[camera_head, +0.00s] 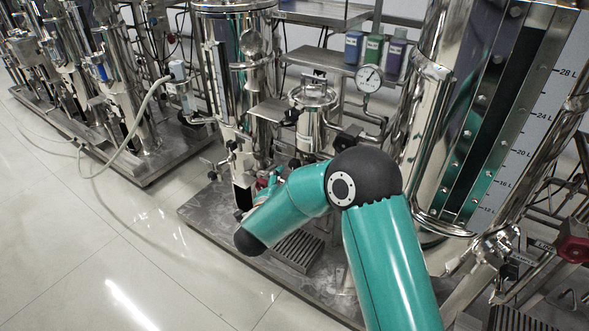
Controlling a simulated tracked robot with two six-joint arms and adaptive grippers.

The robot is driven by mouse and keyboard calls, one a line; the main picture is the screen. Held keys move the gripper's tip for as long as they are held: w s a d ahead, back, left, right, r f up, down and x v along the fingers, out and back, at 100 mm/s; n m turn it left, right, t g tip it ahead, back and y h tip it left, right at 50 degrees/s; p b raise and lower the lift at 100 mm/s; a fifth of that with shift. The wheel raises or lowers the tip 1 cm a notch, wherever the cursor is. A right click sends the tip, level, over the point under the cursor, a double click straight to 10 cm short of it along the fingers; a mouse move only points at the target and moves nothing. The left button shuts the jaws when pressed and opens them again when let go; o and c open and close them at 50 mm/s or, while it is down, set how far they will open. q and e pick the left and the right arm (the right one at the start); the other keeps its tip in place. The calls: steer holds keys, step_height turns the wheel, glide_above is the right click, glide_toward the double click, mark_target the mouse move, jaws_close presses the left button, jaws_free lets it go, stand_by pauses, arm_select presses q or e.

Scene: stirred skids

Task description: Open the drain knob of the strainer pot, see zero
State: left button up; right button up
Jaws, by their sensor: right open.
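A small steel pot (314,118) with a lid stands between two tall steel vessels and looks like the strainer pot. Small valves and fittings sit low in front of it, partly behind my arm; I cannot tell which is the drain knob. My teal right arm comes in from the bottom right, bends at a black elbow and reaches left and down over the skid. My right gripper (264,183) is small and mostly hidden behind the forearm, near the low fittings left of the pot. It is open; I see nothing held. My left gripper is not in view.
A round gauge (368,78) sits on piping right of the pot. A large vessel with a litre scale (545,110) stands at right, a red knob (573,245) beside it. Bottles (373,50) stand on a shelf behind. The floor (90,240) at left is clear apart from a hose.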

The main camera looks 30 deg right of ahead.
mark_target(294, 167)
steer(key=b+x, duration=0.2)
steer(key=x, duration=0.8)
steer(key=shift+f, duration=0.15)
steer(key=shift+w+d, duration=0.5)
steer(key=shift+d, duration=0.05)
steer(key=shift+c, duration=0.2)
